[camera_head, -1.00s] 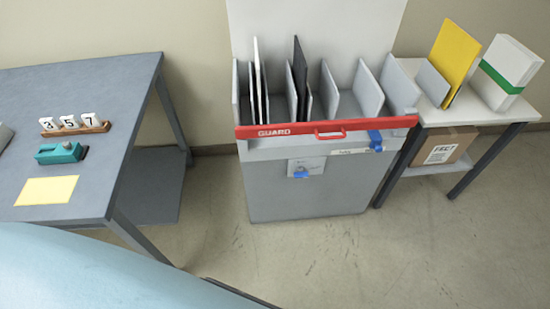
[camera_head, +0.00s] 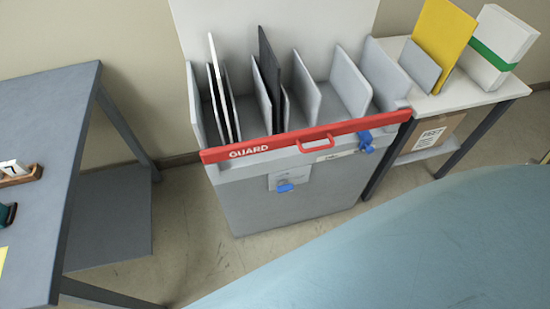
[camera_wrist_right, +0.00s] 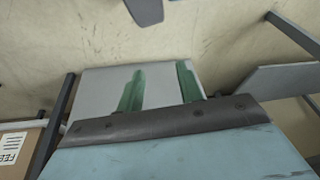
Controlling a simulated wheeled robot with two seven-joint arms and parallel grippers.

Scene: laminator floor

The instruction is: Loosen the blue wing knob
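A blue wing-shaped knob (camera_head: 366,142) sits at the right end of the red guard bar (camera_head: 250,150) in the head view. A second blue piece (camera_head: 285,187) is on a pale plate on the front of the grey cabinet (camera_head: 300,210). I cannot tell for sure which one the task names. Neither gripper shows in the head view. No gripper is seen touching a knob.
The cabinet holds several upright dividers and boards. A white side table (camera_head: 425,98) at right carries a yellow board (camera_head: 442,40) and a white-green box (camera_head: 495,50); a cardboard box (camera_head: 430,138) is underneath. A grey table (camera_head: 45,130) stands at left, with floor between.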

